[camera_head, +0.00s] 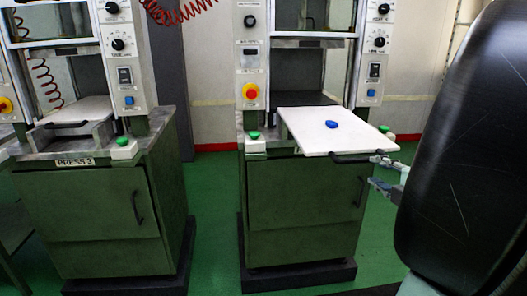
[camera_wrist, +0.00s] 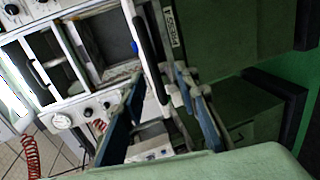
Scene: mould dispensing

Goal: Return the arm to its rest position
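My gripper (camera_head: 377,171) is at the right in the head view, its two fingers apart, beside the front right corner of the pulled-out white tray (camera_head: 300,125). The tray's dark handle (camera_head: 350,157) ends close to the upper fingertip; whether they touch, I cannot tell. In the wrist view my gripper (camera_wrist: 160,80) shows its fingers spread with nothing held between them, and the dark handle (camera_wrist: 149,45) lies beyond the tips. A blue piece (camera_head: 331,124) lies on the tray. My dark arm link fills the right side of the head view and hides what is behind it.
The tray sticks out of a press on a green cabinet (camera_head: 300,210), with green buttons (camera_head: 254,135) beside it. Another press with its own white tray (camera_head: 80,111) stands left. Green floor (camera_head: 212,195) is open between the cabinets.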

